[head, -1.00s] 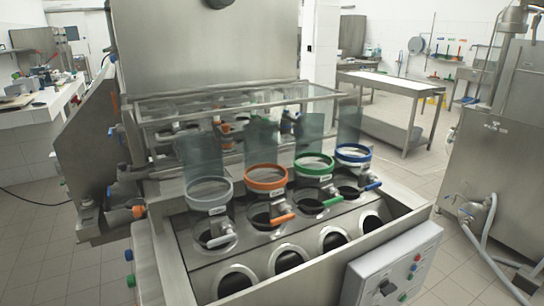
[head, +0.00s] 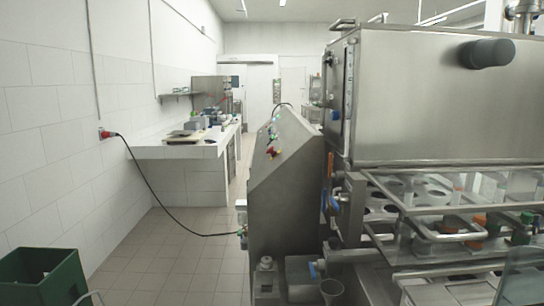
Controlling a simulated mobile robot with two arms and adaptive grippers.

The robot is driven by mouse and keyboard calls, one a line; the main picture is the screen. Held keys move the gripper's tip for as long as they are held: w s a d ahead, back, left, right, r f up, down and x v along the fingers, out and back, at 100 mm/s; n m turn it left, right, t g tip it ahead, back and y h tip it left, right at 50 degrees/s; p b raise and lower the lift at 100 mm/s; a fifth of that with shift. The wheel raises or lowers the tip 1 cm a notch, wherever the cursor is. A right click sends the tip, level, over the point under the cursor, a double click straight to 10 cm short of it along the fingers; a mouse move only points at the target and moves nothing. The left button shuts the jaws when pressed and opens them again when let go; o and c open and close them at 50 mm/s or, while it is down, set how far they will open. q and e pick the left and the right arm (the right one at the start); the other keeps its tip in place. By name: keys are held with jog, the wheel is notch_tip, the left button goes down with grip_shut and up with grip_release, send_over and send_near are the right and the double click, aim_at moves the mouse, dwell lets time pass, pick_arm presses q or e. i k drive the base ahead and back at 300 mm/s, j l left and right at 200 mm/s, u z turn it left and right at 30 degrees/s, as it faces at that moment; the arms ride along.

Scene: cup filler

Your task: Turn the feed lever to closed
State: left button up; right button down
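The steel cup filler fills the right side of the head view, with its large hopper (head: 430,105) at the top. On its left side, below the hopper, an upright orange lever (head: 328,180) stands beside a small blue handle (head: 334,203). I cannot tell which of these, if either, is the feed lever, nor its set position. A small blue part (head: 335,115) sits higher on the hopper's left side. Neither of my grippers is in view.
A sloped steel cabinet (head: 285,190) with coloured buttons stands left of the filler. A black cable (head: 170,222) runs from the left wall to it. A green bin (head: 42,277) sits at lower left. The tiled floor (head: 165,265) between is mostly clear.

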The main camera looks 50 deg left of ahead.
aim_at(330, 166)
jog(key=j+u, duration=0.1)
jog(key=j, duration=1.1)
jog(key=j+u, duration=0.1)
jog(key=j, duration=1.15)
jog(key=j+z, duration=0.1)
jog(key=j, duration=0.4)
jog(key=i+j, duration=0.1)
jog(key=j, duration=0.45)
jog(key=z, duration=0.05)
